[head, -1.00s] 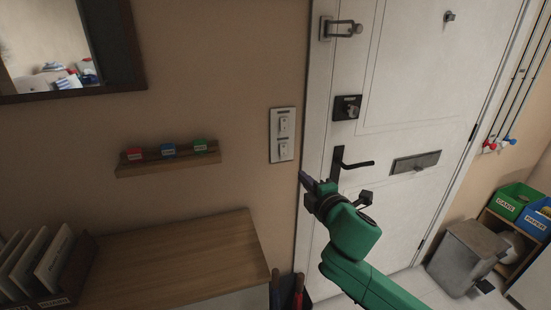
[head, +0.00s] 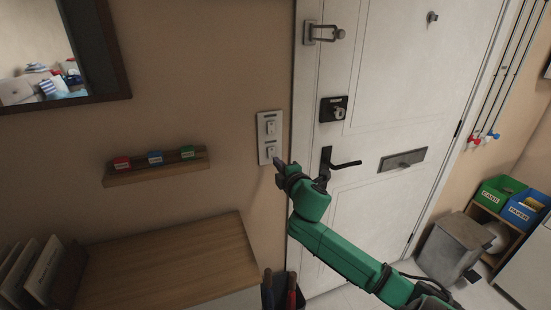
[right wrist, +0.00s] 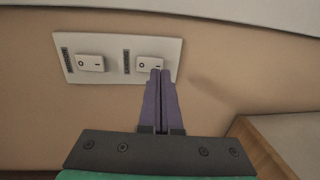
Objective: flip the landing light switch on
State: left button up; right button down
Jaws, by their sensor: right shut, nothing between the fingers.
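A white switch plate (head: 269,138) with two rocker switches, one above the other, is on the beige wall left of the door. My left gripper is not in view.
The white door (head: 385,110) with its black lever handle (head: 345,165) is close right of my gripper. A small shelf (head: 157,174) with coloured tags and a wooden cabinet top (head: 165,260) are to the left. Wall between shelf and plate is clear.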

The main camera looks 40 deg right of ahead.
aim_at(272, 153)
jog(key=shift+x, duration=1.15)
